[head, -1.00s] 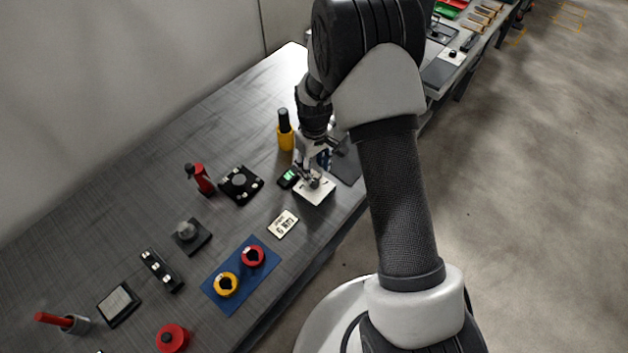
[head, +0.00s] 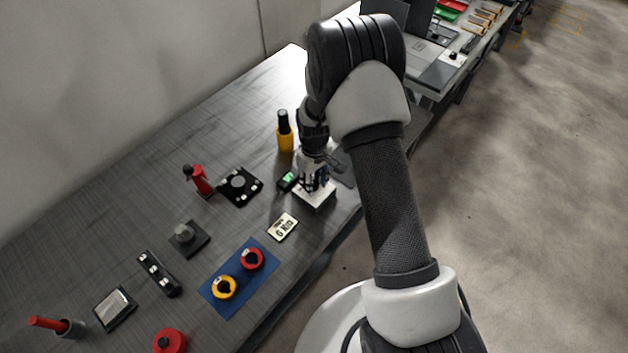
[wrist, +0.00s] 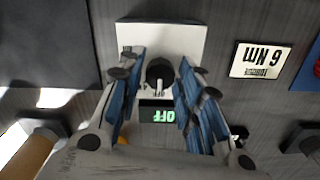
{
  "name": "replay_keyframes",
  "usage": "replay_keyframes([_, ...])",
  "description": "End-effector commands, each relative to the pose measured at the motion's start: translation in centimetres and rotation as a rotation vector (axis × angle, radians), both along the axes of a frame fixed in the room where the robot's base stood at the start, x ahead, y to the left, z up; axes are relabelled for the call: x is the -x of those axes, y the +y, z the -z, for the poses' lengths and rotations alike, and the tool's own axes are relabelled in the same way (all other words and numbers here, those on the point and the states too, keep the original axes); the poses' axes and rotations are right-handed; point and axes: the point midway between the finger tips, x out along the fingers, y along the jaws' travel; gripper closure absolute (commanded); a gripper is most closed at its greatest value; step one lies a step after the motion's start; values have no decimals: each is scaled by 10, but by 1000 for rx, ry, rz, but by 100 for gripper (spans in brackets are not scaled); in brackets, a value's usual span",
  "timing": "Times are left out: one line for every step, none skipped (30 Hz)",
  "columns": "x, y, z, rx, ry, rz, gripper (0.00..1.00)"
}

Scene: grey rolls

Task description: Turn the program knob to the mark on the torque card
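The program knob (wrist: 159,73) is a dark round knob on a pale plate (wrist: 190,38). A small black display (wrist: 163,115) beside it shows green "OFF", upside down in the wrist view; the display (head: 288,179) also shows in the head view. In the head view my gripper (head: 318,183) hides the knob.
A blue mat (head: 217,301) with a red and a yellow round piece lies nearer. A yellow bottle-like holder (head: 285,138), a red tool (head: 199,181) and a black square fixture (head: 240,186) stand left of my gripper. A dark pad (wrist: 48,45) lies left of the plate.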

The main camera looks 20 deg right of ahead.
Motion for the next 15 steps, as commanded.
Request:
replay_keyframes([0,0,0,0,0,0,73])
replay_keyframes([0,0,0,0,0,0,75])
replay_keyframes([0,0,0,0,0,0,78])
replay_keyframes([0,0,0,0,0,0,80])
replay_keyframes([0,0,0,0,0,0,82])
replay_keyframes([0,0,0,0,0,0,85])
replay_keyframes([0,0,0,0,0,0,87])
replay_keyframes([0,0,0,0,0,0,89])
replay_keyframes([0,0,0,0,0,0,91])
replay_keyframes([0,0,0,0,0,0,93])
replay_keyframes([0,0,0,0,0,0,95])
replay_keyframes([0,0,0,0,0,0,98])
replay_keyframes([0,0,0,0,0,0,100])
replay_keyframes([0,0,0,0,0,0,100])
replay_keyframes([0,0,0,0,0,1,100])
